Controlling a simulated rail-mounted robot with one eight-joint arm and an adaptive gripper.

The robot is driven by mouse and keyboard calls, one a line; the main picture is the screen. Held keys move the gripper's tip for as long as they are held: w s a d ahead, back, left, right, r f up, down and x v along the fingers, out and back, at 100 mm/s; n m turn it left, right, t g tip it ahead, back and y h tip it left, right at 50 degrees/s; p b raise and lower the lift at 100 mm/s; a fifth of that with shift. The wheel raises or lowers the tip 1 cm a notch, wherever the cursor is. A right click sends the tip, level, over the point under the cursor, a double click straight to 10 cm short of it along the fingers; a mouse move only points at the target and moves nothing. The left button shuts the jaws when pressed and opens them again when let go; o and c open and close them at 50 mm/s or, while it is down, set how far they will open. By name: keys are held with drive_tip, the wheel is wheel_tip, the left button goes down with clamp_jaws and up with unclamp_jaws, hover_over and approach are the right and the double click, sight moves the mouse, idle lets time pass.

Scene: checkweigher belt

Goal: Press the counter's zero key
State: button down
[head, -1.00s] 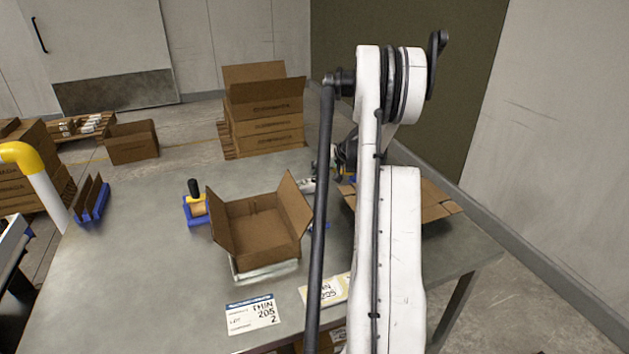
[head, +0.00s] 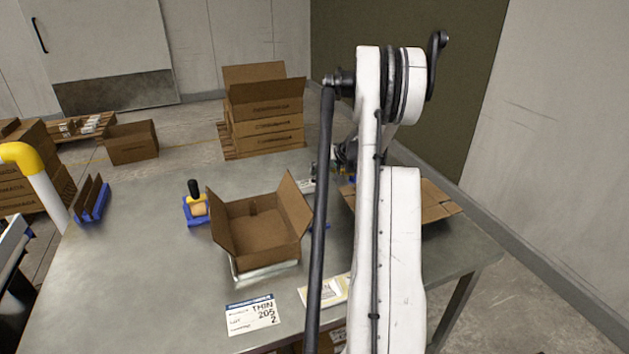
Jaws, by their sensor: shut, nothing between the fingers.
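My gripper (head: 338,163) shows only in part, as dark pieces behind my white arm at the far right part of the table. It looks shut, and nothing shows in it. A small pale device (head: 307,186) lies just left of it, behind the open box; it may be the counter, but I cannot make out a zero key. My arm and the box flap hide much of that spot, so I cannot tell whether the fingertips touch anything.
An open cardboard box (head: 256,239) stands on a pale platform (head: 263,273) on the grey table (head: 130,260). A blue holder with a black-handled tool (head: 196,205) is left of it. Flattened cardboard (head: 437,207) lies right of my arm. A label card (head: 252,315) lies in front.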

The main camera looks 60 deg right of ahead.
sight(315, 179)
drive_tip(key=shift+f, duration=0.15)
drive_tip(key=shift+f+b, duration=0.3)
drive_tip(key=shift+b, duration=0.2)
drive_tip(key=shift+f+b, duration=0.35)
drive_tip(key=shift+b, duration=0.05)
idle(0.5)
drive_tip(key=shift+r, duration=0.8)
drive_tip(key=shift+r, duration=0.15)
drive_tip(key=shift+r+p, duration=1.05)
drive_tip(key=shift+r, duration=1.35)
